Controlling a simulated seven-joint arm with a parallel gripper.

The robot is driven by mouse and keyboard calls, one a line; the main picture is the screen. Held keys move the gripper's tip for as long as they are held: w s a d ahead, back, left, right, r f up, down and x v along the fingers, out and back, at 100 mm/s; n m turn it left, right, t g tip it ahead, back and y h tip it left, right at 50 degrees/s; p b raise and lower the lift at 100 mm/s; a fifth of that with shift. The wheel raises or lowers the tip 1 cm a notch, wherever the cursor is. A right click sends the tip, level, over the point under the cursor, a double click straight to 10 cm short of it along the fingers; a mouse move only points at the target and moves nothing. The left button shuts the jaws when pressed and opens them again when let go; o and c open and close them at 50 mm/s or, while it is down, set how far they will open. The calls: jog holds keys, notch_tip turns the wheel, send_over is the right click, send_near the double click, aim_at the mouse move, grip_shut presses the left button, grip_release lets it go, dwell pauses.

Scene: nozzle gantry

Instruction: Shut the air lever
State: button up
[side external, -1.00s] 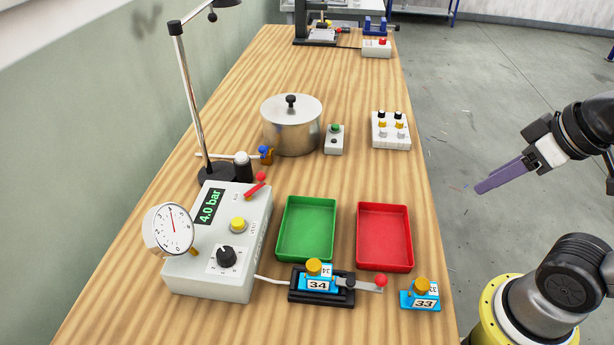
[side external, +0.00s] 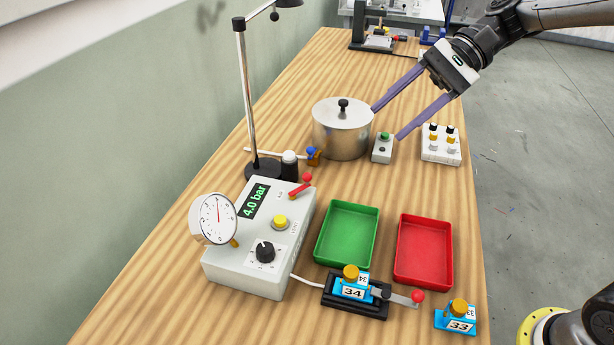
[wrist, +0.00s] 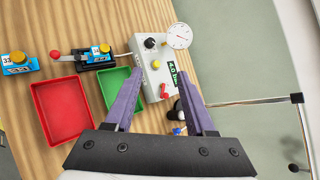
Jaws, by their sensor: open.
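The air lever (side external: 301,187) is a red lever with a round red knob on top of the grey control box (side external: 243,275), near the box's far right corner. It also shows in the wrist view (wrist: 165,91), between my fingers in the picture. The box display (side external: 256,201) reads 4.0 bar, and the round gauge (side external: 213,218) is on its left side. My gripper (side external: 385,122) is open and empty, its two long purple fingers spread above the table near the steel pot. It is apart from the lever, farther back and to the right. Its fingers also show in the wrist view (wrist: 161,115).
The lidded steel pot (side external: 341,135), a small button box (side external: 382,148) and a bottle rack (side external: 441,146) stand near my fingers. A lamp stand (side external: 247,95) rises behind the control box. Green (side external: 346,235) and red (side external: 423,250) trays lie right of it. Blue blocks 34 (side external: 352,290) and 33 (side external: 455,320) are in front.

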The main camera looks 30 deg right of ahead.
jog(key=w+d+f+m+y, duration=0.25)
jog(key=w+f, duration=0.35)
jog(key=w, duration=0.3)
jog(key=m, duration=0.3)
send_near(307, 179)
jog(key=shift+n, duration=0.25)
jog(key=x, duration=1)
jog(key=shift+w+d+f, duration=0.2)
jog(key=shift+w+f, duration=0.05)
jog(key=shift+w, duration=0.15)
jog(key=shift+c, duration=0.2)
